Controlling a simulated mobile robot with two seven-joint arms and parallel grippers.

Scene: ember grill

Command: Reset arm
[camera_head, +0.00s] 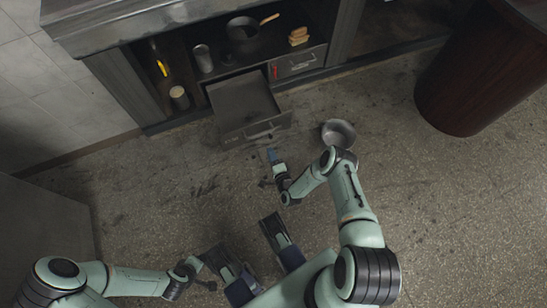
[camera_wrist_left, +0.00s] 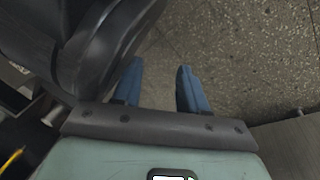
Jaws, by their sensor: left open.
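My right arm reaches forward in the head view. Its gripper (camera_head: 272,157) is small there, just in front of the pulled-out drawer (camera_head: 244,104) and its handle (camera_head: 263,133). Whether it touches the handle, and whether its jaws are apart, I cannot tell. My left arm is bent low at the left of the head view, its jaws hard to make out beside my base. In the left wrist view, the left gripper (camera_wrist_left: 160,67) has its two blue fingers apart. Only speckled floor shows between them.
A grey metal bowl (camera_head: 338,133) is right of the drawer. The cabinet shelf holds a dark pot (camera_head: 243,35), a metal cup (camera_head: 203,58) and a tan stack (camera_head: 298,36). A dark wooden round block (camera_head: 465,90) stands at the right. The floor (camera_head: 150,180) left of the drawer is clear.

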